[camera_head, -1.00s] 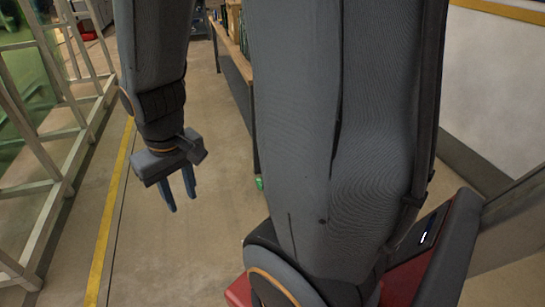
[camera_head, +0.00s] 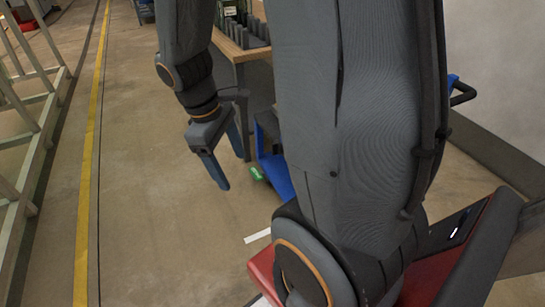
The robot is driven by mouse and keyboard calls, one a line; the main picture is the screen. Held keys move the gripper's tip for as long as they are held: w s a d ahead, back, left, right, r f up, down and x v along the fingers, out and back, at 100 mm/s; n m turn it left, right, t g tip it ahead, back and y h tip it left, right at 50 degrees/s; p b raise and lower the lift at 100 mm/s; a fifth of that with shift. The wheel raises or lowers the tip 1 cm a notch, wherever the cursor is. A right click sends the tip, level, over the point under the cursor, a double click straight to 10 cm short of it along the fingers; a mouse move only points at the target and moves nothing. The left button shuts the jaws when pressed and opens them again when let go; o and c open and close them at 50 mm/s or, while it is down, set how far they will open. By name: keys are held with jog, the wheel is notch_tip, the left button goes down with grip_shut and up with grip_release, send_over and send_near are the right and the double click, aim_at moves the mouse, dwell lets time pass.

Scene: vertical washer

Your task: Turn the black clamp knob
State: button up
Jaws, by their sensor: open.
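My gripper (camera_head: 234,173) hangs left of my large arm link, pointing down over the bare floor. Its two blue-grey fingers are apart, with nothing between them. I cannot make out a black clamp knob; my arm covers much of the middle of the view. A blue object (camera_head: 276,172) shows partly between the gripper and my arm, and its other parts are hidden. A blue part with a black handle (camera_head: 463,95) shows to the right of my arm.
A wooden-topped workbench (camera_head: 228,48) with grey cylinders (camera_head: 247,35) stands behind the gripper. A small green item (camera_head: 257,173) is by the blue object. Pale metal framing (camera_head: 35,100) lines the left. Floor (camera_head: 140,200) near the yellow line (camera_head: 88,170) is clear.

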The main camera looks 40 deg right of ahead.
jog(key=w+d+f+n+g+h+b, duration=0.2)
jog(key=w+d+f+n+h+b, duration=0.1)
jog(key=d+f+n+b, duration=0.55)
jog(key=n+g+h+b, duration=0.1)
jog(key=n+h+b, duration=1.4)
jog(key=b, duration=1.2)
send_near(274, 154)
notch_tip(274, 154, up, 4)
jog(key=d+n+y, duration=0.3)
jog(key=shift+h, duration=0.3)
jog(key=shift+w+r+b+x, duration=0.1)
jog(key=shift+b+x, duration=0.4)
jog(key=shift+x, duration=1.3)
jog(key=shift+w+r+b+x, duration=0.15)
jog(key=shift+b+x, duration=0.3)
jog(key=shift+x, duration=1.35)
jog(key=shift+s+d, duration=0.1)
jog(key=shift+c, duration=0.4)
jog(key=c, duration=1)
jog(key=shift+o, duration=0.2)
